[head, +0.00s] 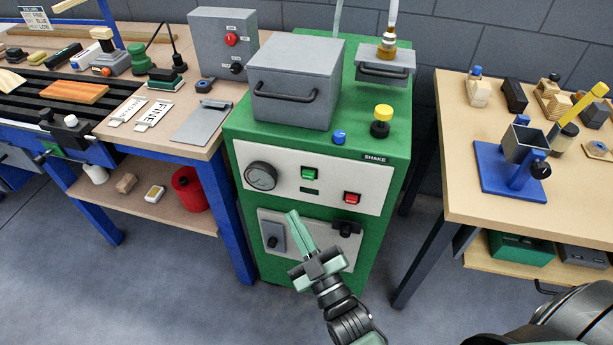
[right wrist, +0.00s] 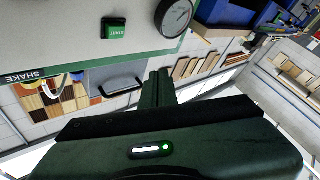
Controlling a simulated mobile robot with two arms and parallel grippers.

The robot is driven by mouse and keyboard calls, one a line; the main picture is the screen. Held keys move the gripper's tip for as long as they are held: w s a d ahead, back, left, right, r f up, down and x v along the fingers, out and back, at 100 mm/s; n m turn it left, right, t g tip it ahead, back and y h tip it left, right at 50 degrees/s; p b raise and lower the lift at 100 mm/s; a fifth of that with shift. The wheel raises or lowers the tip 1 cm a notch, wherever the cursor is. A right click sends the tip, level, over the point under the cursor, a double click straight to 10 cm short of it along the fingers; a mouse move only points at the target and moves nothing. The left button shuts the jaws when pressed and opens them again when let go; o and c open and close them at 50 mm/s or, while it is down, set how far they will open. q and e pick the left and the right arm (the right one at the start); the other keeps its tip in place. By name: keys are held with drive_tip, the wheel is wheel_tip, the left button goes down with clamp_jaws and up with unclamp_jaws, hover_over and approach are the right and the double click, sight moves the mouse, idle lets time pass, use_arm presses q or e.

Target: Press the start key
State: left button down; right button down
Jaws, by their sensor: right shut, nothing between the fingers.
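The start key (head: 309,173) is a green button on the white front panel of the green cabinet (head: 400,140). It shows in the right wrist view as a green key marked START (right wrist: 114,28), upper left of the fingertips. My right gripper (head: 292,215) is shut and empty, in front of the cabinet's lower front. In the head view its fingertips appear below and slightly left of the start key, apart from it. My left gripper is not in view.
A round gauge (head: 261,176) sits left of the start key and a red key (head: 352,198) right of it. A lower plate (head: 300,235) carries dark handles behind my gripper. Workbenches stand left (head: 150,150) and right (head: 455,200).

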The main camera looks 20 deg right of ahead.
drive_tip(key=b, duration=0.2)
approach(302, 174)
drive_tip(key=w+a+r, duration=0.2)
drive_tip(key=w+a, duration=0.1)
drive_tip(key=w, duration=0.1)
drive_tip(key=shift+w+d, duration=0.25)
drive_tip(key=shift+d, duration=0.25)
drive_tip(key=shift+w, duration=0.1)
idle(1.5)
drive_tip(key=shift+w+d, duration=0.2)
drive_tip(key=shift+w, duration=0.05)
drive_tip(key=shift+w+d, duration=0.3)
drive_tip(key=shift+w, duration=0.1)
idle(1.0)
drive_tip(key=shift+s, duration=0.1)
drive_tip(key=shift+s+a+p, duration=0.45)
drive_tip(key=shift+s+a, duration=0.1)
drive_tip(key=shift+s, duration=0.15)
